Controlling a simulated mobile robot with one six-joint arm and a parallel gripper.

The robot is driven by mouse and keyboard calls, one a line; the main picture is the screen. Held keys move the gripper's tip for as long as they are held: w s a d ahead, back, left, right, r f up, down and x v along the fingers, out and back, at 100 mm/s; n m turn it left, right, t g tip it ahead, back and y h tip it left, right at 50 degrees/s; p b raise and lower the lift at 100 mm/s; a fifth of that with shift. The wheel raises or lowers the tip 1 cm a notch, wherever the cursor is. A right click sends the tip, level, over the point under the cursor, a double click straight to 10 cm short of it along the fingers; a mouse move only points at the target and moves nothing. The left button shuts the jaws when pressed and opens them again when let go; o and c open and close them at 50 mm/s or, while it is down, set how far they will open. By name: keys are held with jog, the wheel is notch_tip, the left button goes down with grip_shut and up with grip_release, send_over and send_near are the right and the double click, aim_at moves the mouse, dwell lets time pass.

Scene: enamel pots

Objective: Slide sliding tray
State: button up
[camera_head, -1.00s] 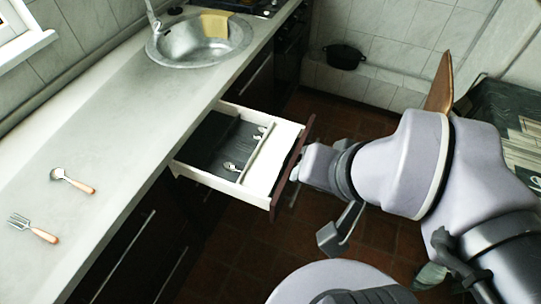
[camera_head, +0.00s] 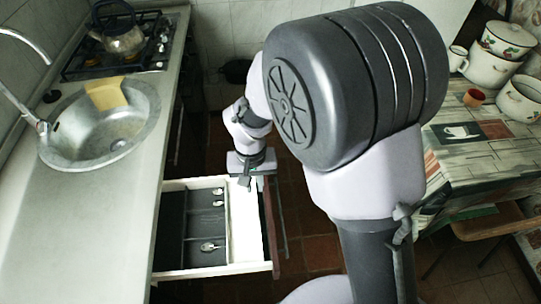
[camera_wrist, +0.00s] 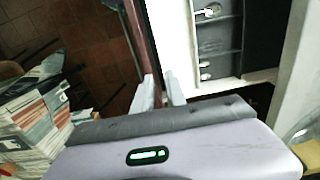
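A pulled-out white drawer (camera_head: 196,273) with a dark red-brown front panel (camera_head: 270,225) stands open below the counter. A dark tray section (camera_head: 172,235) with several spoons (camera_head: 211,247) fills its left part, beside a bare white strip (camera_head: 243,225). My gripper (camera_head: 245,181) is at the far end of the drawer, near the front panel; its fingers are small there. In the wrist view the two fingers (camera_wrist: 160,88) are apart, near the panel's upper edge. The panel appears to run into the gap between them; I cannot tell if they touch it.
The counter (camera_head: 75,215) with sink (camera_head: 100,130) and stove (camera_head: 118,45) borders the drawer on the left. A table (camera_head: 465,160) with enamel pots (camera_head: 492,68) stands at the right, with a stool (camera_head: 485,226) below. Tiled floor (camera_head: 320,255) shows between.

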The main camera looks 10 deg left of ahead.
aim_at(258, 213)
notch_tip(258, 213, down, 17)
jog(key=b, duration=0.5)
jog(key=shift+s+d+b, duration=0.1)
jog(key=shift+b, duration=0.2)
grip_shut()
dwell(0.8)
